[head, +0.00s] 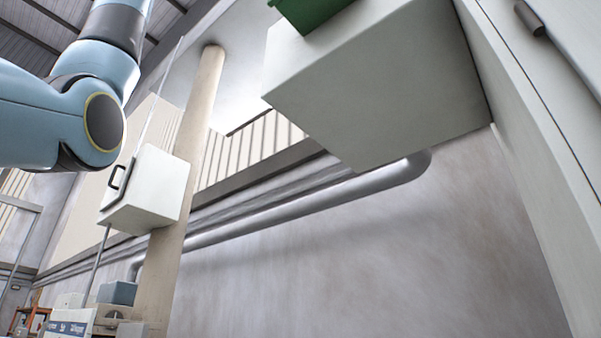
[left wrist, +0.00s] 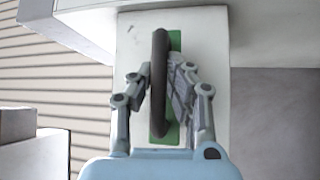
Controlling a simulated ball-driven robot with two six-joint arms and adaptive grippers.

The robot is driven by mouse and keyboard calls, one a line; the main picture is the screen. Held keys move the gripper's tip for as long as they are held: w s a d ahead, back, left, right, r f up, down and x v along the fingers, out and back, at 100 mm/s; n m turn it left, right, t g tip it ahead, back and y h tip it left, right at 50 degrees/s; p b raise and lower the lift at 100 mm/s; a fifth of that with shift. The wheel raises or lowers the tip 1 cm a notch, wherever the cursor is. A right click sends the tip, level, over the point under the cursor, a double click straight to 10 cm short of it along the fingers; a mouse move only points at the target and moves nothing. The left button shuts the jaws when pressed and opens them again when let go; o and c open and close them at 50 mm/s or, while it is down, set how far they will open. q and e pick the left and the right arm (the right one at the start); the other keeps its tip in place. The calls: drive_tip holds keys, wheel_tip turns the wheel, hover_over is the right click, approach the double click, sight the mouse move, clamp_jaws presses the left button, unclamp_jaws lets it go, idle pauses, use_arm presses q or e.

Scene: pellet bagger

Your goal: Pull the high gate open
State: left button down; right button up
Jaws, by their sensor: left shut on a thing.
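In the left wrist view, a dark upright handle (left wrist: 159,50) stands in front of a green plate (left wrist: 172,139) on a pale panel (left wrist: 212,40). My left gripper (left wrist: 161,82) has a finger on each side of the handle and is shut on it. The fingers hide part of the green plate. In the head view, a green part (head: 312,10) sits at the top edge above a large pale box (head: 385,90). I cannot tell whether it is the same green plate. My left gripper is above the head view's frame, and my right gripper is in neither view.
A pale pillar (head: 190,140) and a white cabinet (head: 150,190) with a black handle stand at left in the head view. A grey pipe (head: 300,205) runs along the wall below the large box. A pale upright frame (head: 530,150) fills the right side.

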use_arm(q)
drive_tip(key=shift+r, duration=0.1)
drive_tip(key=shift+s, duration=0.1)
drive_tip(key=c, duration=1.6)
unclamp_jaws()
drive_tip(key=shift+a, duration=0.1)
drive_tip(key=o, duration=0.3)
drive_tip(key=shift+s+a, duration=0.1)
drive_tip(key=shift+s, duration=0.15)
drive_tip(key=shift+w, duration=0.1)
drive_tip(key=shift+w, duration=0.1)
drive_tip(key=shift+a, duration=0.3)
drive_tip(key=v, duration=1.1)
drive_tip(key=shift+a, duration=0.2)
